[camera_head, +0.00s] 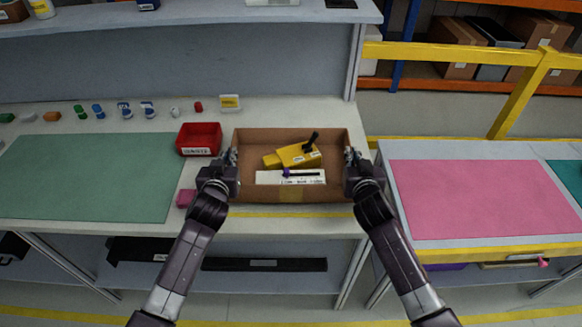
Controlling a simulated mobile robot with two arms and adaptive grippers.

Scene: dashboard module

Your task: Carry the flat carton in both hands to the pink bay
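The flat carton (290,196) is a shallow open brown box in the middle of the head view, at the white bench. The pink bay (475,198) is a bare mat on the right-hand table.
A red bin (199,139) stands just left of the carton, with a small pink item (185,198) by my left gripper. A green mat (90,177) lies farther left. A gap separates the bench and right-hand table. A yellow rail (520,90) stands behind that table.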

